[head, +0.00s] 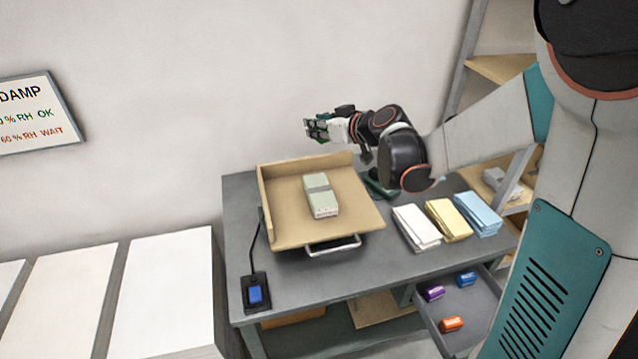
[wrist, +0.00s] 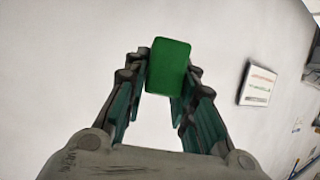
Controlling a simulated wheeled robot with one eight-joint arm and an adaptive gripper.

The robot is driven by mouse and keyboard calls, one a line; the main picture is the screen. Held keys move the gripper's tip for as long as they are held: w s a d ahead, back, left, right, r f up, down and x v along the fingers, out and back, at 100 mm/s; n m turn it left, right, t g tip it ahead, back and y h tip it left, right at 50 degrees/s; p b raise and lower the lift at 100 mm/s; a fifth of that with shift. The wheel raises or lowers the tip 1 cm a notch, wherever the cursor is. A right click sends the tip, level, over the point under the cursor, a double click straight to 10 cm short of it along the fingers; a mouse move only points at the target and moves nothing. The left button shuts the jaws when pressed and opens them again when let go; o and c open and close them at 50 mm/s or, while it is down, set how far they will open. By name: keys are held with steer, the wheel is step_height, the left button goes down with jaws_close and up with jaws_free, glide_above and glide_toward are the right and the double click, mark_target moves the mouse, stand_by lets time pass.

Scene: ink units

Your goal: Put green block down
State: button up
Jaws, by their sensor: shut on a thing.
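The green block (wrist: 168,66) shows in the wrist view between the two fingertips of my gripper (wrist: 160,85), which is shut on it. The block is a plain dark green box with rounded corners, set against the pale wall. In the head view my gripper (head: 318,129) is raised above the back of the grey table (head: 370,258), behind the tan tray (head: 290,231). The block itself is too small and hidden to make out clearly in the head view.
A pale green and grey block (head: 321,195) lies in the tray. White (head: 416,228), yellow (head: 448,220) and blue (head: 478,213) stacks lie at the right. A blue switch (head: 255,294) sits front left. An open drawer (head: 470,335) holds purple, blue and orange blocks.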

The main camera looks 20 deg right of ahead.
mark_target(320, 189)
step_height(320, 189, down, 18)
steer(key=b, duration=0.5)
steer(key=shift+r+b, duration=0.25)
steer(key=shift+b, duration=0.1)
steer(key=shift+f, duration=0.2)
steer(key=o, duration=1.1)
steer(key=shift+c, duration=0.2)
steer(key=shift+r, duration=0.15)
steer(key=p+v, duration=0.3)
steer(key=v, duration=0.9)
